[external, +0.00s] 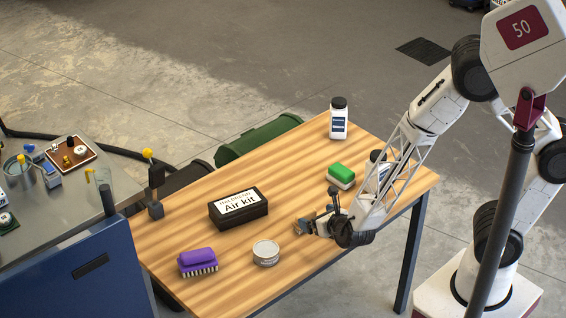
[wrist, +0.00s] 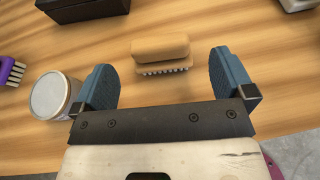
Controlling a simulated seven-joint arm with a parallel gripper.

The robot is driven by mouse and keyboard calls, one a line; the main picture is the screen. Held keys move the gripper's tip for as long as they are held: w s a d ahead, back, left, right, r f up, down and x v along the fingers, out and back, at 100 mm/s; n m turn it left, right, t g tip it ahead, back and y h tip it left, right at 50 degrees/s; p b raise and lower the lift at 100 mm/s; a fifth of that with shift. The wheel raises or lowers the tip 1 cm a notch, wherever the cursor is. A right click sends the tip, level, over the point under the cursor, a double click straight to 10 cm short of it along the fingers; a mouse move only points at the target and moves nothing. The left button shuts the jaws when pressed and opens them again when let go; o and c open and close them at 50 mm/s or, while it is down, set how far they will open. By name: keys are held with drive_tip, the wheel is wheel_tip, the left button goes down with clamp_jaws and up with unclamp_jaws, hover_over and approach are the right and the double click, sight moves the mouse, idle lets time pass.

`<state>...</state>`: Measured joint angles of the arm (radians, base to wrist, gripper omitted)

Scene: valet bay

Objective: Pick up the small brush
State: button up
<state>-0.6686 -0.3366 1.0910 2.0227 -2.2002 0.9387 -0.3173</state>
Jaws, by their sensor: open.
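A small tan brush (wrist: 160,47) with a row of pale bristles lies on the wooden table in the wrist view. My gripper (wrist: 162,62) is open and empty, with its blue fingers left and right of the brush, apart from it. The brush is mostly at and just beyond the fingertips. In the external view my gripper (external: 304,228) is low over the table's near side, and I cannot make out the tan brush there. A larger purple brush (external: 198,261) with pale bristles stands at the table's near left; its edge shows in the wrist view (wrist: 11,70).
A round tin (external: 265,254) stands close to my gripper; in the wrist view the tin (wrist: 50,95) is beside the left finger. A black Air kit box (external: 238,210) lies behind. A green-and-white block (external: 341,175) and white bottles (external: 338,119) stand farther right and back.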

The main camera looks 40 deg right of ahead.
sight(306, 213)
idle(0.3)
drive_tip(key=shift+x, duration=1.3)
drive_tip(key=shift+x, duration=2.65)
drive_tip(key=shift+a, duration=0.15)
drive_tip(key=shift+c, duration=0.2)
drive_tip(key=c, duration=0.7)
drive_tip(key=shift+r, duration=0.1)
